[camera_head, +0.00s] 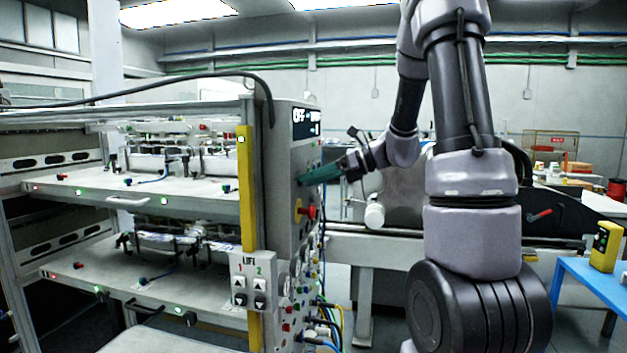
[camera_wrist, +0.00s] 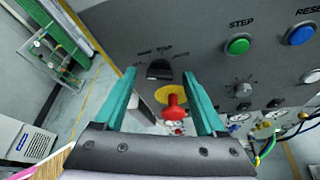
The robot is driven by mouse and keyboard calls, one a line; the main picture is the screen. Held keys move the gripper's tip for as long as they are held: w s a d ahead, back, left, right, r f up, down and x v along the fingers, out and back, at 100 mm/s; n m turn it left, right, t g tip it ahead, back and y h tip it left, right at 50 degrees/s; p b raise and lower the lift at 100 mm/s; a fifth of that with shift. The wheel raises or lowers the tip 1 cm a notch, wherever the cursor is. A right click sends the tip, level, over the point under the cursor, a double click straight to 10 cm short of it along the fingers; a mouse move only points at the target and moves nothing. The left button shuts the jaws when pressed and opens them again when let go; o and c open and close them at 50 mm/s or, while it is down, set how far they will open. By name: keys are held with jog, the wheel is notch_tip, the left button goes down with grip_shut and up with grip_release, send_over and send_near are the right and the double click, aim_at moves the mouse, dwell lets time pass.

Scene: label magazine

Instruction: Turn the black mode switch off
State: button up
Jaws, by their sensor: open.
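The black mode switch (camera_wrist: 158,70) is on the grey panel in the wrist view, with small labels above it that are too blurred to read. My gripper (camera_wrist: 159,74) is open, with one green finger to each side of the switch in that picture. I cannot tell whether the fingertips touch the panel or the knob. In the head view my gripper (camera_head: 304,179) reaches the upper part of the control panel (camera_head: 280,170) from the right and hides the switch. A dark display (camera_head: 305,123) at the panel's top shows white text that appears to begin with "OFF".
A red knob on a yellow disc (camera_wrist: 173,100) sits close to the switch. A green STEP button (camera_wrist: 237,46), a blue button (camera_wrist: 300,34) and a grey knob (camera_wrist: 242,89) are to the right. Cables (camera_head: 328,325) hang low on the panel. A blue table (camera_head: 590,278) stands at right.

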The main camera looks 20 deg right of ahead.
jog(key=v, duration=1)
jog(key=shift+s+d, duration=0.15)
jog(key=shift+d, duration=0.2)
jog(key=shift+r, duration=0.15)
